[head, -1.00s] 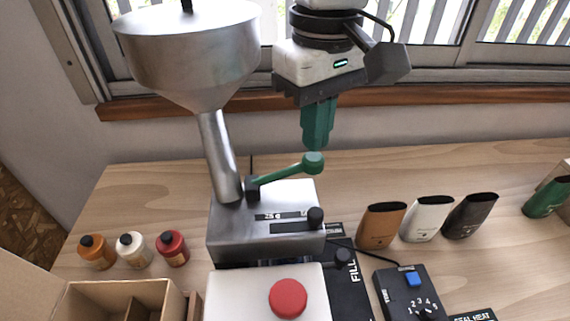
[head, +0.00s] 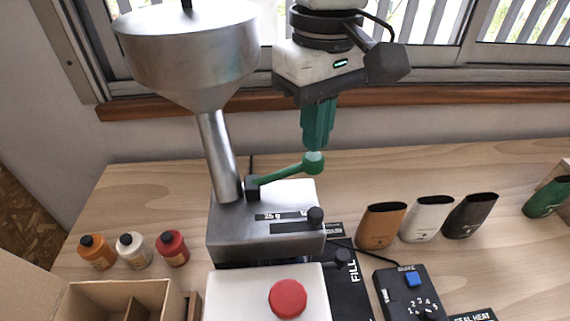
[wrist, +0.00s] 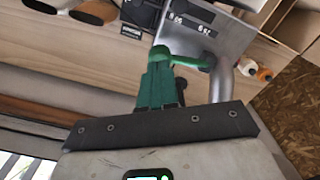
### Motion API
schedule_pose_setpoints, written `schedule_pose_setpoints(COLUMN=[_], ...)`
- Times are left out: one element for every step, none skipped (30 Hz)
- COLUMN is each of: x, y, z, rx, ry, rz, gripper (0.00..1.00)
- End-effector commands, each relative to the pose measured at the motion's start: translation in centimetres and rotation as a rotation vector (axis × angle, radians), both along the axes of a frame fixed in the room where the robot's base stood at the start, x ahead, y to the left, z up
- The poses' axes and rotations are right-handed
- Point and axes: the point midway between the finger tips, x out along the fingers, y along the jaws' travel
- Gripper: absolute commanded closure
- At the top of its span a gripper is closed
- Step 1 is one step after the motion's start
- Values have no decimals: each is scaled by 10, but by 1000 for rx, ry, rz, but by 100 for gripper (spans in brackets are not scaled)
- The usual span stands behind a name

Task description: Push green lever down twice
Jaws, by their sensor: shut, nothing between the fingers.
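The green lever (head: 287,173) sticks out to the right from a dark pivot block on top of the steel dosing machine (head: 265,222), rising slightly toward its round green knob (head: 313,162). My gripper (head: 316,147) has green fingers, shut and empty, pointing down directly above the knob; the tips are at or very near its top. Whether they touch I cannot tell. In the wrist view the fingers (wrist: 160,62) overlap the lever's knob end, and the lever's arm (wrist: 190,60) runs right to the machine.
A steel hopper (head: 187,62) rises left of the lever. A red button (head: 288,298) is in front. Orange, white and dark pouches (head: 382,225) stand at right, beside a control box (head: 408,292). Three small bottles (head: 134,250) and a cardboard box (head: 118,303) are at left.

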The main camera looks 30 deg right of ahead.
Motion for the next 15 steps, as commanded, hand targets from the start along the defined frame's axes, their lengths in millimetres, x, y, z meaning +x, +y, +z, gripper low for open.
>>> schedule_pose_setpoints(x=[0,0,0,0,0,0,0,0,0,0,0,0,0,0,0], y=[0,0,0,0,0,0,0,0,0,0,0,0,0,0,0], z=[-1,-2,-3,-4,-5,-6,-7,-8,-9,-10,-10,-11,-12,-13,-14], rx=[0,0,0,0,0,0,0,0,0,0,0,0,0,0,1], ry=[0,0,0,0,0,0,0,0,0,0,0,0,0,0,1], rz=[0,0,0,0,0,0,0,0,0,0,0,0,0,0,0], gripper=[100,100,100,100,100,100,100,100,100,100,100,100,100,100,100])
